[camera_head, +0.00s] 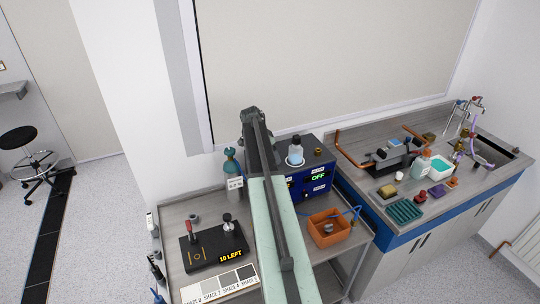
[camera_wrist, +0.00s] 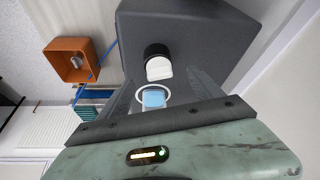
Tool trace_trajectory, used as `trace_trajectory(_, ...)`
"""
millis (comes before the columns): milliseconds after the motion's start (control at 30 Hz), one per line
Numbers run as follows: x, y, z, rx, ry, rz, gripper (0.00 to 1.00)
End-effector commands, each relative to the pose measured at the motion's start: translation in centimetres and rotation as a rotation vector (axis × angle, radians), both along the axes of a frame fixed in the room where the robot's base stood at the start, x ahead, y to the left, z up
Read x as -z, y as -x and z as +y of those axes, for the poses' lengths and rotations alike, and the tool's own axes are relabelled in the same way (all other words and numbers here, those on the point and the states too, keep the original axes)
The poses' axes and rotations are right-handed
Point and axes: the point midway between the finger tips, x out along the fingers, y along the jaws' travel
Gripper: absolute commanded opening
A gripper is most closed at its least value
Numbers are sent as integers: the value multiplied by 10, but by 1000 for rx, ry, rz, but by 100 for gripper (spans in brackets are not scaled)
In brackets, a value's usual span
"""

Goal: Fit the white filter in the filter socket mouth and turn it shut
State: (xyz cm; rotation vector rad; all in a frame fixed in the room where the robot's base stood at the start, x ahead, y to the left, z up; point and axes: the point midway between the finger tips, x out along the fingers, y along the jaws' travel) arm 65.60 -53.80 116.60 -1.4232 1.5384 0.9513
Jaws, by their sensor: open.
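In the wrist view my gripper (camera_wrist: 160,77) is open, its two dark fingers spread on either side. Between and just beyond the fingertips, a white rounded piece (camera_wrist: 159,69) sits against a black round fitting (camera_wrist: 155,50) on the dark box (camera_wrist: 190,30). These look like the white filter and the socket mouth, but I cannot tell how far one is in the other. Nearer the jaws are a pale blue piece and a thin white ring (camera_wrist: 153,97). In the head view the box (camera_head: 317,160) shows an OFF display; my arm hides part of it.
A clear bottle-like item (camera_head: 295,152) stands on the box. A black panel (camera_head: 212,246) reading "10 LEFT" and a teal cylinder (camera_head: 231,168) are left. The right counter (camera_head: 445,205) is crowded.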

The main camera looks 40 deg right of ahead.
Motion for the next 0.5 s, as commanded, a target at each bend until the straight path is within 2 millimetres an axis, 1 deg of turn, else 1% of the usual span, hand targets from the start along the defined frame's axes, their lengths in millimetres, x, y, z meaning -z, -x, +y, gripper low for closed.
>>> trace_trajectory(33,-8,0,0,0,0,0,75)
trace_trajectory(500,-41,0,0,0,0,0,75)
